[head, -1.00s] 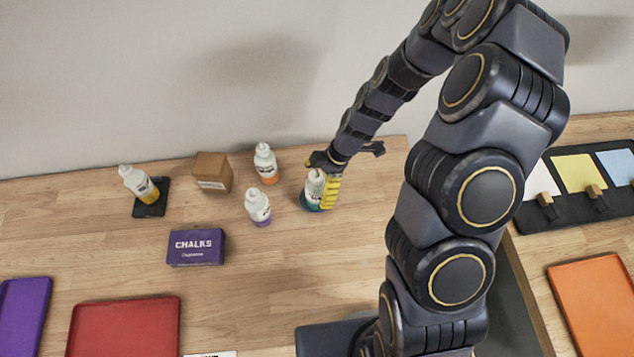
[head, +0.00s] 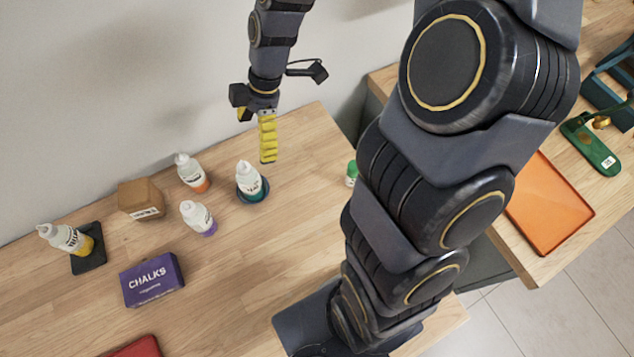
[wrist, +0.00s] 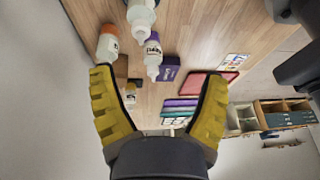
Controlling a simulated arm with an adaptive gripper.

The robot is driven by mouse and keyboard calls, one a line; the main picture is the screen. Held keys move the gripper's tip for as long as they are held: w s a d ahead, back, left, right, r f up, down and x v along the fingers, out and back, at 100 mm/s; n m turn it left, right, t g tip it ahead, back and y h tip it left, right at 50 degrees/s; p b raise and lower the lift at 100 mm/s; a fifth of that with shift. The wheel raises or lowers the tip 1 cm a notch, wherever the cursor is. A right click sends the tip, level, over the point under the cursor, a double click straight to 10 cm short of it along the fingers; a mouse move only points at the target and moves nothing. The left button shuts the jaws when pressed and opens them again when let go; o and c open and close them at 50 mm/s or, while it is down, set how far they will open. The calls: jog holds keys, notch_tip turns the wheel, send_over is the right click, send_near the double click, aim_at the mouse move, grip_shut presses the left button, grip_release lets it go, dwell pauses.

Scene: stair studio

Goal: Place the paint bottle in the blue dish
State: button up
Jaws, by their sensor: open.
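A white paint bottle with teal paint (head: 252,183) stands upright in a small round dark blue dish (head: 239,194) on the wooden table. The bottle hides most of the dish. My gripper (head: 268,158) is above the bottle, apart from it, with its yellow fingers pointing down. In the wrist view my gripper (wrist: 158,76) is open, with nothing between its fingers. A white bottle (wrist: 141,14) shows at the top edge there, cut off.
Orange (head: 192,173) and purple (head: 197,218) paint bottles stand left of the dish, near a cardboard box (head: 140,201) and a purple chalks box (head: 152,280). A yellow bottle (head: 66,239) is on a black mat (head: 90,262). A green-capped item (head: 351,172) stands right.

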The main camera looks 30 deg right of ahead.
jog(key=s+r+m+h, duration=0.1)
jog(key=s+r+m, duration=0.2)
jog(key=s+m, duration=0.3)
jog(key=s+d+r+m+h, duration=0.1)
jog(key=s+r+m, duration=0.2)
jog(key=s+m, duration=0.2)
jog(key=s+r+m+h, duration=0.1)
jog(key=s+r+m, duration=0.3)
jog(key=s+m, duration=0.2)
jog(key=shift+s+d+m+g+h, duration=0.3)
jog(key=shift+s+d+g+h, duration=0.1)
jog(key=shift+s, duration=0.7)
